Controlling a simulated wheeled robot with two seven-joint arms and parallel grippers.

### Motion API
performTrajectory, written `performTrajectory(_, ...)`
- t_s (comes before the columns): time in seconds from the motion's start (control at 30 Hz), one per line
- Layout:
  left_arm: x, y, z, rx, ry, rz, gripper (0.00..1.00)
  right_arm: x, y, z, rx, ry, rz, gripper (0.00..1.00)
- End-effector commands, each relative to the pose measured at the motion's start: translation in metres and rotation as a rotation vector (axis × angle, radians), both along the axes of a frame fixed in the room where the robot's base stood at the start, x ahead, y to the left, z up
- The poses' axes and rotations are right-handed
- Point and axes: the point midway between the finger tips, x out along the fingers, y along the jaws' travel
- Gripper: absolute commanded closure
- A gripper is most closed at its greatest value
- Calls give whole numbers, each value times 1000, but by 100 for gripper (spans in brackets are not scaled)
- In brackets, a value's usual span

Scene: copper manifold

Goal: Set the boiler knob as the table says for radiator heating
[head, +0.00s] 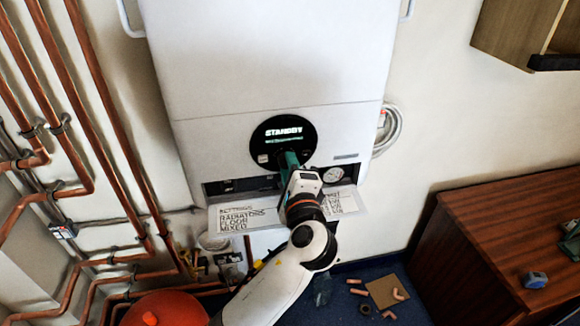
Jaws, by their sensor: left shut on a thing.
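The white boiler (270,60) hangs on the wall, with a round black display (284,131) reading STANDBY and a smaller green line too small to read. A control strip runs below the display. My left gripper (289,163) reaches up to this strip and is shut on the boiler knob, which the gripper hides, so its pointer cannot be read. The settings table (243,219) is printed on the lowered flap, with rows RADIATORS, FLOOR and MIXED. My left arm covers its middle, and the part at right is not legible. My right gripper is not in view.
A round gauge (333,174) sits right of the gripper on the strip. Copper pipes (95,130) run down the left wall. A red vessel (165,309) stands below. A wooden cabinet (500,240) is at right, and copper pieces lie on cardboard (384,288) on the floor.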

Motion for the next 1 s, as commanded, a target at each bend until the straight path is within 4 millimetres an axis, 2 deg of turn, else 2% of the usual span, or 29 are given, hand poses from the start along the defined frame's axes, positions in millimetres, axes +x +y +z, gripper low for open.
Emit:
performTrajectory(0.4,1,2,4,10,-8,4,93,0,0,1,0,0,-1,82)
performTrajectory(0.43,1,2,4,10,-8,4,67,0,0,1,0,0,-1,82)
performTrajectory(0.47,1,2,4,10,-8,4,62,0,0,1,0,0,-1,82)
performTrajectory(0.8,-3,0,1,7,-2,0,61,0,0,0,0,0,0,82)
performTrajectory(0.87,-8,-2,1,7,-1,-1,61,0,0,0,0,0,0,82)
performTrajectory(1.0,-31,-6,1,3,-1,-2,61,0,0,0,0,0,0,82)
